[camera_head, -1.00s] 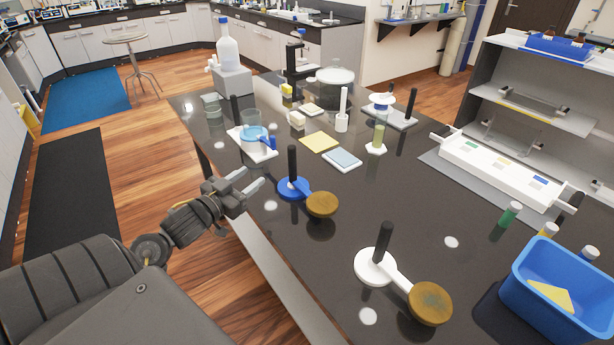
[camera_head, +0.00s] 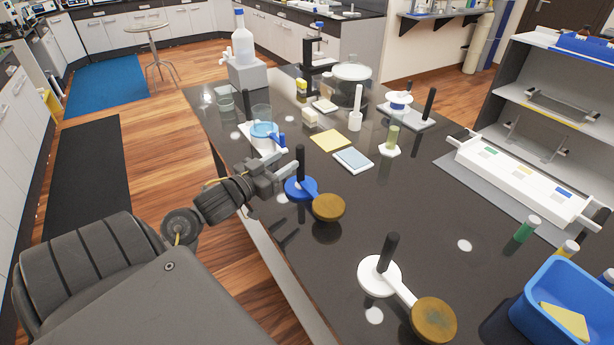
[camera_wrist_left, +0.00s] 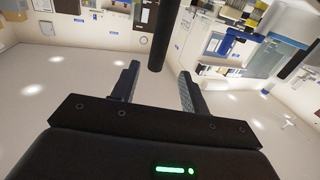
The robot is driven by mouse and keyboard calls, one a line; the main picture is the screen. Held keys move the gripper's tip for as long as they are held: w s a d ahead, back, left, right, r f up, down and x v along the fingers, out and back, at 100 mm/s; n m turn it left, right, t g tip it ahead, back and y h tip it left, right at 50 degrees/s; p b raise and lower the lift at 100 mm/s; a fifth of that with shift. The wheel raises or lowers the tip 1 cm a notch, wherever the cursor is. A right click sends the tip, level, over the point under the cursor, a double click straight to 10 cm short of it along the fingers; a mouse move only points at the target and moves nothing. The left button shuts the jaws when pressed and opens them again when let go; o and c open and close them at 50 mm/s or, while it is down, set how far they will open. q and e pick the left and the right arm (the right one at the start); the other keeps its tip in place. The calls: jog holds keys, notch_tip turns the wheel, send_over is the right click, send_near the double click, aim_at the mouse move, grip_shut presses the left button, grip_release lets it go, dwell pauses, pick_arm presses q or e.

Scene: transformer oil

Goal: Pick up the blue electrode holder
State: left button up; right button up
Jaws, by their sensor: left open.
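The blue electrode holder (camera_head: 298,190) stands on the dark table. It has a blue round base, an upright black post (camera_head: 300,160) and an arm with a brown disc (camera_head: 329,207) at its right. My left gripper (camera_head: 288,172) is open, low beside the post on its left. In the left wrist view the dark post (camera_wrist_left: 165,35) lies just ahead of the gap between the two open fingers (camera_wrist_left: 158,78), slightly right of centre. I cannot tell from these views whether a finger touches it. My right gripper is not in view.
A similar white holder (camera_head: 378,277) with a brown disc stands nearer the front. A light blue pad (camera_head: 353,160) and yellow pad (camera_head: 330,140) lie beyond. A blue bin (camera_head: 560,300) is at right front.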

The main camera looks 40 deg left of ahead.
aim_at(297, 154)
pick_arm(q)
jog(key=shift+w+d+p, duration=0.15)
jog(key=shift+w+p, duration=0.2)
jog(key=shift+w, duration=1.35)
jog(key=shift+w+d+p, duration=0.15)
jog(key=shift+w+p, duration=0.15)
jog(key=shift+w, duration=1.35)
jog(key=shift+c, duration=0.5)
grip_shut()
